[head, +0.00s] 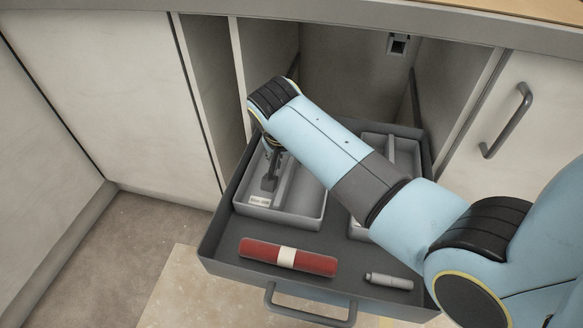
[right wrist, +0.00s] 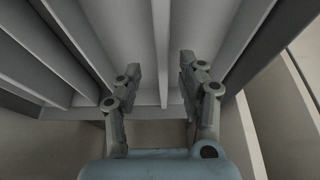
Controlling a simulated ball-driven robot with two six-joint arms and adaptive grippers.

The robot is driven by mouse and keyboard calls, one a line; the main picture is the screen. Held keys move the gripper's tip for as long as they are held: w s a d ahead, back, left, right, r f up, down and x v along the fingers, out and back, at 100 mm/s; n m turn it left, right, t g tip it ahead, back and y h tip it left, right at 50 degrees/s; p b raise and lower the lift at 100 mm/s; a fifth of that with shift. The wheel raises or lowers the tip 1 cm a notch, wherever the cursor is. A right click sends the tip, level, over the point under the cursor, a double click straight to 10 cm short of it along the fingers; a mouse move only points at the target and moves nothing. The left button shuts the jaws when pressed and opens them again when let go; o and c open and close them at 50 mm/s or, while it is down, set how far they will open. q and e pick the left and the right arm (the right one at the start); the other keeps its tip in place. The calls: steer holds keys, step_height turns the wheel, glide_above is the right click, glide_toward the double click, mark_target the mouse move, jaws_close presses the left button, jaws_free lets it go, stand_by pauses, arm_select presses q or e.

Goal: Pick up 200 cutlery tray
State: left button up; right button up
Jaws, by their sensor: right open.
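A grey cutlery tray (head: 287,217) with long compartments and a small white label lies in the left part of the open drawer. The label is too small to read. A second grey tray (head: 409,151) lies to its right, mostly hidden behind my right arm. My right gripper (head: 270,178) points down over the left tray, partly hidden by its own wrist. In the right wrist view my right gripper (right wrist: 160,72) is open, its fingers on either side of a thin pale divider (right wrist: 160,40), with nothing gripped. I cannot tell whether the fingers touch it. My left gripper is out of view.
The dark drawer (head: 222,262) is pulled out from the cabinet, with a handle (head: 310,312) on its front. A red roll with a white band (head: 258,250) and a small grey cylinder (head: 388,281) lie near its front. A closed cabinet door (head: 540,150) stands at right.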

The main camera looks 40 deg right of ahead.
mark_target(291, 160)
steer(key=shift+w+d+f, duration=0.15)
steer(key=shift+w+f, duration=0.05)
steer(key=shift+f, duration=0.15)
steer(key=b+x, duration=0.1)
steer(key=x, duration=0.1)
steer(key=b+x, duration=0.1)
steer(key=x, duration=0.1)
steer(key=shift+w+d+r, duration=0.15)
steer(key=shift+w, duration=0.05)
steer(key=shift+w+d+f+b, duration=0.1)
steer(key=shift+w+f+b, duration=0.05)
steer(key=shift+f+b, duration=0.15)
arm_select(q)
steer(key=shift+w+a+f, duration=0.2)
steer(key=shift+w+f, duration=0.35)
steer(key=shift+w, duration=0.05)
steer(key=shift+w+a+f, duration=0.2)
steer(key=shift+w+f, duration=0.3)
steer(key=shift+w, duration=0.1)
arm_select(e)
steer(key=shift+r, duration=0.1)
jaws_close()
